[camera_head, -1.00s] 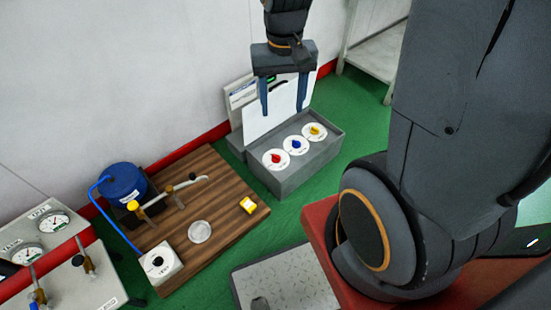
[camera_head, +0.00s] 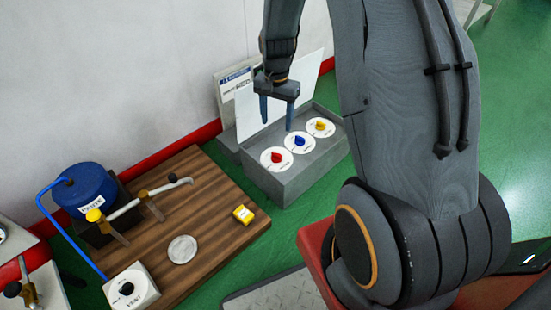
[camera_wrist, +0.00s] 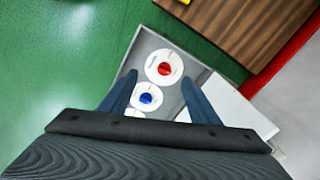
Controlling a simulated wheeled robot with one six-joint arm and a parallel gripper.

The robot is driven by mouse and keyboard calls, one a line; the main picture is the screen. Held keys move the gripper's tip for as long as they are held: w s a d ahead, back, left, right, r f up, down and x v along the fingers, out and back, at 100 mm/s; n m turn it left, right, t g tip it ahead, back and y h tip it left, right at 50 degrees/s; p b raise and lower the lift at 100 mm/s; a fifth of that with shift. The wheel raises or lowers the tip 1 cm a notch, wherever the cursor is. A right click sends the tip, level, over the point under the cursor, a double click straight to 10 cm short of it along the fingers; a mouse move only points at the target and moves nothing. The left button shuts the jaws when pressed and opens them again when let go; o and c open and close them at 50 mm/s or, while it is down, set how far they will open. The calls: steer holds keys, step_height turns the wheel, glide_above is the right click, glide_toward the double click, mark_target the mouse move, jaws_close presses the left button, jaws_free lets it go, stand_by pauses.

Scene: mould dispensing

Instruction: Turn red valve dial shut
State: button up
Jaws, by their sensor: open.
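The red valve dial (camera_head: 276,158) is a red knob on a white round plate, at the left end of a row on a grey box (camera_head: 295,182). A blue dial (camera_head: 299,141) and a yellow dial (camera_head: 320,125) follow to its right. My gripper (camera_head: 276,125) points down above the box, its two fingers apart and empty. In the wrist view the red dial (camera_wrist: 164,69) lies just beyond the fingertips, and the blue dial (camera_wrist: 146,98) lies between the fingers. The yellow dial is hidden there.
A wooden board (camera_head: 215,225) left of the box carries a blue canister (camera_head: 85,190), a pipe, a yellow block (camera_head: 244,214), a clear disc and a white dial box (camera_head: 130,289). A white panel (camera_head: 262,105) stands behind the dials, near the wall.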

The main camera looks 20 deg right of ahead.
mark_target(277, 154)
steer(key=w+d+f+b, duration=0.1)
steer(key=w+f+b, duration=0.1)
steer(key=f, duration=0.2)
steer(key=w+d+f+m+b, duration=0.1)
steer(key=f+b, duration=0.1)
steer(key=f, duration=0.3)
steer(key=w+d+f+m+b, duration=0.1)
steer(key=w+f+b, duration=0.1)
steer(key=f, duration=0.3)
steer(key=shift+w+f+b, duration=0.25)
steer(key=shift+w+b, duration=0.05)
steer(key=shift+b, duration=0.05)
steer(key=shift+a+f+b, duration=0.1)
steer(key=shift+f+b, duration=1.7)
steer(key=shift+f, duration=2.1)
steer(key=shift+c, duration=0.4)
steer(key=c, duration=1)
